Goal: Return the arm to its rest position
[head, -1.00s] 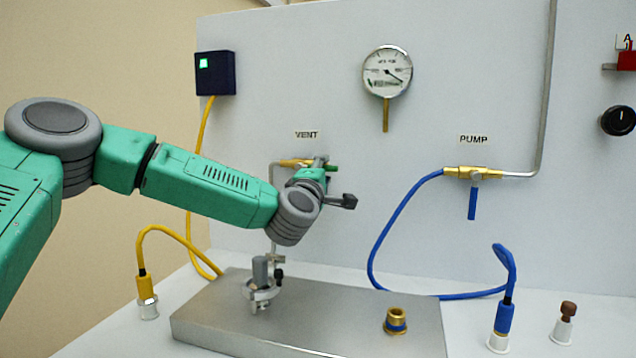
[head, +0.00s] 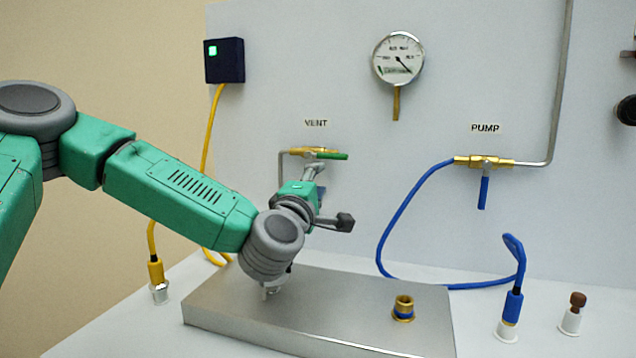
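My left arm comes in from the left, elbow high, forearm sloping down to the right. My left gripper (head: 331,197) is in front of the back panel, below the green-handled VENT valve (head: 318,153) and above the steel block (head: 240,300). Its two fingers look spread, one up and one to the lower right, with nothing seen between them. My wrist hides most of the grey fitting on the block. My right gripper is not in view.
A brass port (head: 403,308) stands on the block. The blue hose (head: 400,225) runs from the PUMP valve (head: 485,163) along the bench. A yellow-cabled plug (head: 157,275), a blue plug (head: 511,310) and a brown-topped post (head: 573,313) stand upright. A gauge (head: 398,58) hangs above.

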